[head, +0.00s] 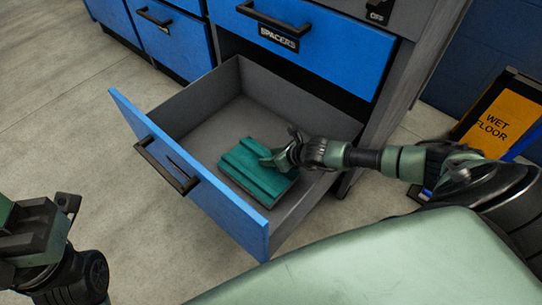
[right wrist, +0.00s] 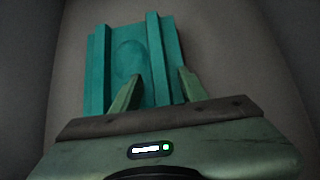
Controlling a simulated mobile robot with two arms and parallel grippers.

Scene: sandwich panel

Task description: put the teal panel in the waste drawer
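The teal panel (head: 252,172) is a ridged slab lying inside the open blue-fronted drawer (head: 190,178), on its grey floor. In the right wrist view the panel (right wrist: 127,55) fills the space ahead of the fingers. My right gripper (head: 272,158) is inside the drawer at the panel's upper right part. Its two fingers stand apart in the right wrist view (right wrist: 160,75), with panel surface showing between them. Whether they touch the panel I cannot tell. My left gripper (head: 40,225) is at the lower left, outside the drawer, its fingers unclear.
A closed blue drawer labelled SPACERS (head: 300,40) is above the open one. More blue drawers (head: 170,40) stand at the upper left. A yellow WET FLOOR sign (head: 497,120) stands at the right. Grey floor (head: 60,120) is clear at the left.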

